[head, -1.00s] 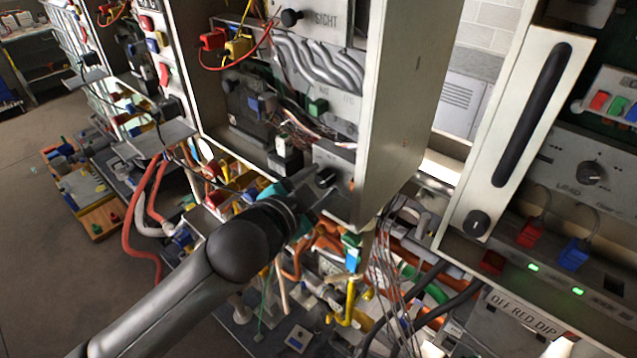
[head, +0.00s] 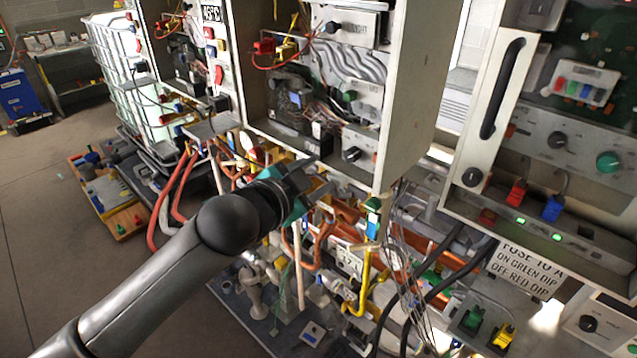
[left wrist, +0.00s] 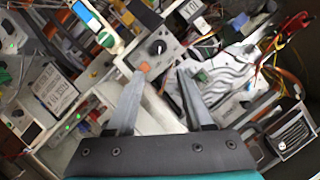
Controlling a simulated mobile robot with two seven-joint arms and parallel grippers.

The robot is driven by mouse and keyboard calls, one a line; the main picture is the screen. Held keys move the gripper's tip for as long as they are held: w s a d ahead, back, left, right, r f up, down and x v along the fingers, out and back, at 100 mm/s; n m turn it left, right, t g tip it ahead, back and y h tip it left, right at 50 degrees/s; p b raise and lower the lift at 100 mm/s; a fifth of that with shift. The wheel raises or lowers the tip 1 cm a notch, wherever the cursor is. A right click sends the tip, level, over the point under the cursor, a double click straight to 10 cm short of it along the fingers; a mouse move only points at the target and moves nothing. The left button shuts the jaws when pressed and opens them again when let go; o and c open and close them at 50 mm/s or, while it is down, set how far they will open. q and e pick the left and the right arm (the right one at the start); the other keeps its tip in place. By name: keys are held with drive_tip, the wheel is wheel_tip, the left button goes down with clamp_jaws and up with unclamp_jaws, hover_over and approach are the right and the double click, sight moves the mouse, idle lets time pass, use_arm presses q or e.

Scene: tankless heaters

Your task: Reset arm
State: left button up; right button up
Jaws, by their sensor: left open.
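My left gripper (head: 318,178) reaches in from the lower left in the head view. It is near the lower front edge of the open middle heater cabinet (head: 412,95), and its teal part shows behind the fingers. In the left wrist view its two grey fingers (left wrist: 160,75) stand apart with nothing held between them. A black knob on a grey panel (left wrist: 158,47) lies beyond the fingertips; the fingers look apart from it. My right gripper shows in neither view.
Pipes, hoses and loose wires (head: 405,260) crowd the space below the cabinets. A right-hand cabinet door with a long black handle (head: 502,88) stands close by. Open floor (head: 40,240) is clear there.

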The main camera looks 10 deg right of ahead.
use_arm(q)
drive_tip(key=shift+a, duration=0.1)
drive_tip(key=shift+w+f, duration=0.1)
